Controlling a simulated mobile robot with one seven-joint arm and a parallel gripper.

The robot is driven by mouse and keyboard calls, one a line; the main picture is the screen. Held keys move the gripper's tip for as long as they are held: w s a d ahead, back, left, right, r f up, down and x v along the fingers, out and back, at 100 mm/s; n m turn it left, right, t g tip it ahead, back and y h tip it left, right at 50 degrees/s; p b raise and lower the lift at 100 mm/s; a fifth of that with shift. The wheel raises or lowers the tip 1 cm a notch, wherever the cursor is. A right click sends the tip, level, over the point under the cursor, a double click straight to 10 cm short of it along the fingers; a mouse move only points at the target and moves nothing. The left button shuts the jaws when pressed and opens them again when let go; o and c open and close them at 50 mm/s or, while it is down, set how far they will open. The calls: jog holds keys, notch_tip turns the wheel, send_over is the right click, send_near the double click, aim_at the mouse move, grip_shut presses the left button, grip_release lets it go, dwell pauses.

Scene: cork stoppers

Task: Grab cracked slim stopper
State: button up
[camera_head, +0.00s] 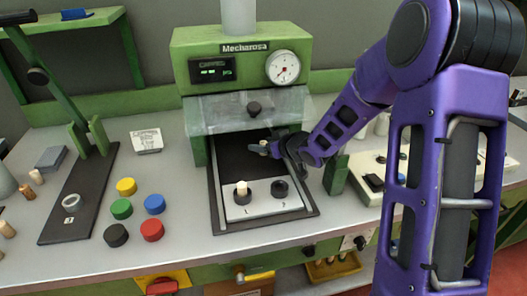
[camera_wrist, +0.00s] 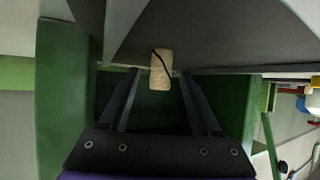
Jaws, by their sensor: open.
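A pale tan cork stopper (camera_wrist: 161,80) with a dark, crooked crack line shows in the wrist view, between the far ends of my fingers. My gripper (camera_wrist: 160,72) is open, with a finger on each side of the stopper and a gap visible on both sides. In the head view my gripper (camera_head: 266,149) is inside the dark bay of the green Mecharosa machine (camera_head: 240,45), below its raised clear shield. A small light piece shows at its fingertips, too small to identify. Another pale stopper (camera_head: 242,187) stands upright in the left position of the front plate.
The plate (camera_head: 262,205) has a dark round holder (camera_head: 280,188) at its right position. Green machine walls stand close around my gripper. Several coloured caps (camera_head: 126,187) and a lever press (camera_head: 75,200) are at left.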

jog(key=shift+w, duration=0.1)
jog(key=shift+c, duration=0.2)
grip_shut()
